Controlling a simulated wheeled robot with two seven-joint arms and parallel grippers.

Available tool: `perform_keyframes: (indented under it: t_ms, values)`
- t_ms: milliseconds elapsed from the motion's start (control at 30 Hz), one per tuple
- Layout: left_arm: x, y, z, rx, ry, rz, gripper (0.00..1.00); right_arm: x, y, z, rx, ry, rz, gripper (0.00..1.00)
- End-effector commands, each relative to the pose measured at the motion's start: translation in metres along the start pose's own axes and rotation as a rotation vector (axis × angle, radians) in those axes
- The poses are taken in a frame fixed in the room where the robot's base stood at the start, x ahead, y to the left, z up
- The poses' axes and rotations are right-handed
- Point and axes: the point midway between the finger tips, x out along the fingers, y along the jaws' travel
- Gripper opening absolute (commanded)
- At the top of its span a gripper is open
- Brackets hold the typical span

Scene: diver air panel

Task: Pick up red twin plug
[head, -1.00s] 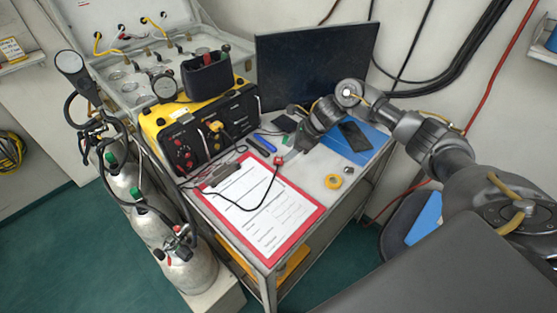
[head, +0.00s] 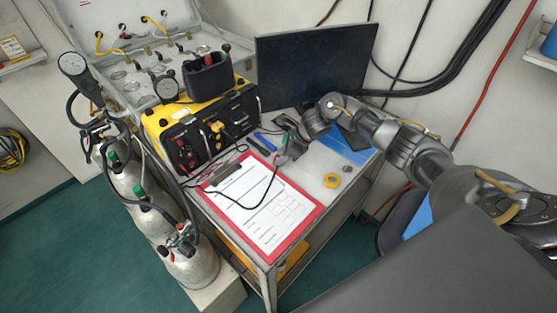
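The red twin plug (head: 281,160) is small, at the end of a thin black cable. It is at the top right edge of the red clipboard, and the cable curves back over the paper. My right gripper (head: 290,146) reaches in from the right, pointing left and down, with its tip just above and beside the plug in the picture. Its fingers are small and dark here, so I cannot tell if they are apart or touch the plug. My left gripper is out of view.
A yellow-cased panel unit (head: 157,133) stands behind left, a dark monitor (head: 315,62) behind. Gas cylinders (head: 192,266) stand left of the cart.

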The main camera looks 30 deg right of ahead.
Motion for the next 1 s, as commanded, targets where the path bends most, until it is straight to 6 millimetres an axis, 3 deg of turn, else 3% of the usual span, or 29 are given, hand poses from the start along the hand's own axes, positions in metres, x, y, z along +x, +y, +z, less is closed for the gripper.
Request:
perform_keyframes:
  t_ms: [67,367,567,867,1000]
  values:
    - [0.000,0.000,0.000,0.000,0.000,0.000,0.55,0.000,0.000,0.000,0.000,0.000,0.000,0.08]
    - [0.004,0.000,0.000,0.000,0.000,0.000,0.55,-0.003,-0.001,0.002,0.000,-0.002,-0.002,0.07]
    - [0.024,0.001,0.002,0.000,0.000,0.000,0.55,-0.020,-0.002,0.013,-0.006,-0.004,-0.006,0.07]
    - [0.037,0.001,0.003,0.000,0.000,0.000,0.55,-0.079,0.048,0.040,-0.011,-0.003,-0.004,0.07]
    - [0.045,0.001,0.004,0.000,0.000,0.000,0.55,-0.093,0.078,0.042,-0.009,-0.001,-0.002,0.07]
